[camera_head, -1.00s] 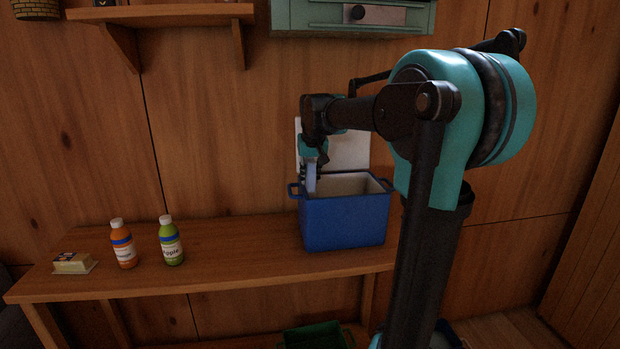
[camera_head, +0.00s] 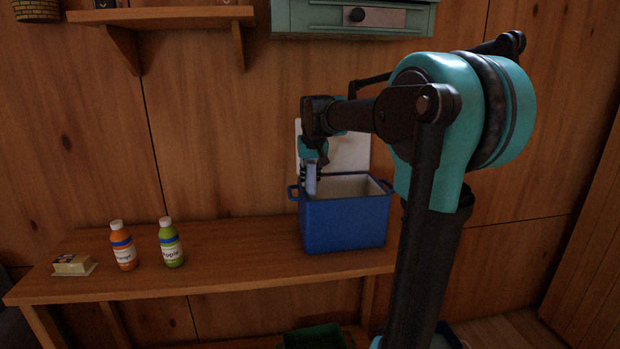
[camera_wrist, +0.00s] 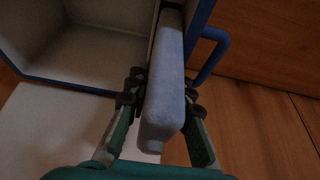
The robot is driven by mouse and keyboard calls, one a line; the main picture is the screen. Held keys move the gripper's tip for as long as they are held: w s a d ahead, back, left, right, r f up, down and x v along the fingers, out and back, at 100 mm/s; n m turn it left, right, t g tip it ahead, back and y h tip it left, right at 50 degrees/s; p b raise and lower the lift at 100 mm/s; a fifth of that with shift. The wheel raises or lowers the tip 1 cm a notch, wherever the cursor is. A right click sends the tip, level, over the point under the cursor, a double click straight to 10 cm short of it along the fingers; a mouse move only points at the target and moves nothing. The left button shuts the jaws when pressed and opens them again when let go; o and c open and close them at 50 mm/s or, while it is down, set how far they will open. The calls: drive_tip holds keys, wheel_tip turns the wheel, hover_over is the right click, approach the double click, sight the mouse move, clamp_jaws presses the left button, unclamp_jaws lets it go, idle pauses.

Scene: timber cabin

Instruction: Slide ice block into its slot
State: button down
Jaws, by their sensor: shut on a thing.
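The ice block (camera_wrist: 165,92) is a pale blue-white slab. My gripper (camera_wrist: 160,98) is shut on it, with fingers on both of its long sides. In the head view my gripper (camera_head: 312,174) is at the left end of the blue cooler (camera_head: 345,226), and the ice block (camera_head: 312,187) hangs upright below the fingers. In the wrist view the block's far end lies in a narrow gap between the cooler's inner divider and its blue outer wall (camera_wrist: 197,25). How deep the block sits is hidden.
The cooler's white lid (camera_head: 348,152) stands open behind it. An orange bottle (camera_head: 123,248), a green bottle (camera_head: 171,245) and a butter dish (camera_head: 73,265) stand on the left of the wooden bench (camera_head: 230,262). A shelf (camera_head: 160,14) and a green cabinet (camera_head: 350,18) are above.

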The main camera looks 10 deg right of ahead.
drive_tip(key=shift+f, duration=0.25)
drive_tip(key=shift+r, duration=0.1)
drive_tip(key=shift+r, duration=0.3)
drive_tip(key=shift+n, duration=0.3)
idle(0.3)
drive_tip(key=shift+f, duration=0.1)
idle(0.3)
drive_tip(key=shift+f, duration=0.35)
drive_tip(key=shift+r, duration=0.2)
drive_tip(key=shift+r, duration=0.25)
